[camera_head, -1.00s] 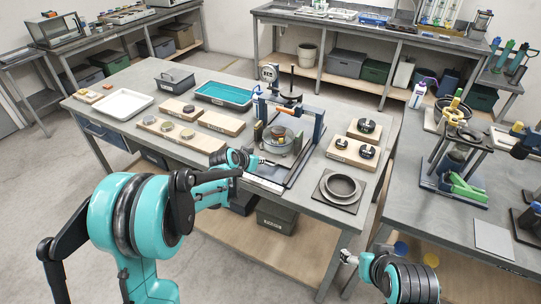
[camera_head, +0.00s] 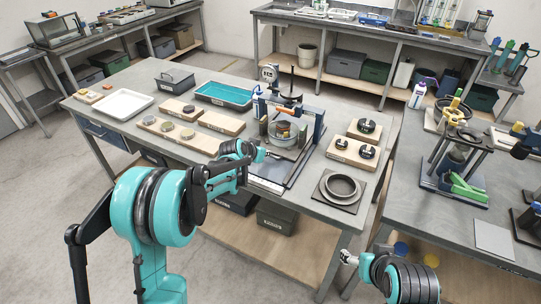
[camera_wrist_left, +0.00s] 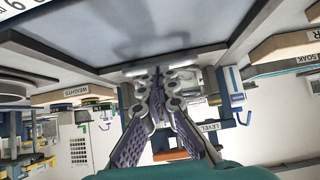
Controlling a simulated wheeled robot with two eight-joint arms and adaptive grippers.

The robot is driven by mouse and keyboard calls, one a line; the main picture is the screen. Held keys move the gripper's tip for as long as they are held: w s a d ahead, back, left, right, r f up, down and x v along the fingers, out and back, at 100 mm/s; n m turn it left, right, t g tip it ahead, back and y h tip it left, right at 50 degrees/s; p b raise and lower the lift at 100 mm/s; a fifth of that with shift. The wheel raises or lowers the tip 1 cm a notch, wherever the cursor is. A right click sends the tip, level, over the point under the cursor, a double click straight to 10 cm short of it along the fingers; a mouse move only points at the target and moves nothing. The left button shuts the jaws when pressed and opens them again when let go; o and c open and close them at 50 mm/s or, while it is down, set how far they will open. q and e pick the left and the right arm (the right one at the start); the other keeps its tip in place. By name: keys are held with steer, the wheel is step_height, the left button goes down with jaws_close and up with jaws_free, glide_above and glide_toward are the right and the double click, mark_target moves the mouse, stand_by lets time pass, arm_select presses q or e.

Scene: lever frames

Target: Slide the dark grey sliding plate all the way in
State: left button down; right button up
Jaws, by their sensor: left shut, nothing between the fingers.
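The dark grey sliding plate (camera_head: 283,168) lies low between the dark rails of the lever frame (camera_head: 318,126), partly hidden by my left gripper. A clear round vessel (camera_head: 283,134) with a dark disc inside stands over its far part, between the frame's blue posts. My left gripper (camera_head: 276,155) is shut and empty, at the near side of the vessel, low over the frame; I cannot tell whether it touches the plate. In the left wrist view its purple-padded fingers (camera_wrist_left: 156,76) are together near a pale edge. My right gripper (camera_head: 346,257) hangs off the table's front; its jaws are too small to judge.
Wooden blocks with weights (camera_head: 353,150) and a dark tile with a metal ring (camera_head: 341,187) stand right of the frame. Wooden boards (camera_head: 222,122), a teal tray (camera_head: 224,94) and a white tray (camera_head: 123,103) lie left. Another bench (camera_head: 460,240) stands at right.

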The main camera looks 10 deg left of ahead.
arm_select(q)
steer(key=shift+w+d, duration=0.35)
steer(key=shift+w, duration=0.6)
steer(key=shift+w+d, duration=0.35)
steer(key=shift+w, duration=0.65)
steer(key=shift+w+d, duration=0.35)
steer(key=shift+w, duration=0.6)
steer(key=shift+s+a+r+p, duration=0.35)
steer(key=shift+s+r, duration=0.15)
steer(key=shift+s, duration=0.45)
steer(key=shift+s+a+r+p, duration=0.2)
steer(key=shift+s+a+r, duration=0.25)
steer(key=shift+s, duration=0.55)
steer(key=shift+s+a+r+p, duration=0.3)
steer(key=shift+s+r, duration=0.25)
steer(key=shift+s, duration=0.4)
steer(key=shift+s+r, duration=0.1)
steer(key=s+r+n+y, duration=0.1)
steer(key=s+r, duration=0.6)
steer(key=s, duration=0.4)
steer(key=s+a+f+n+g+y, duration=0.1)
steer(key=s+a, duration=0.1)
steer(key=s, duration=1.2)
steer(key=s+a+f+n+g+y, duration=0.1)
steer(key=s+a+f+n, duration=0.1)
steer(key=s, duration=1.2)
steer(key=shift+s+a, duration=0.35)
steer(key=shift+a, duration=0.25)
steer(key=shift+r, duration=0.15)
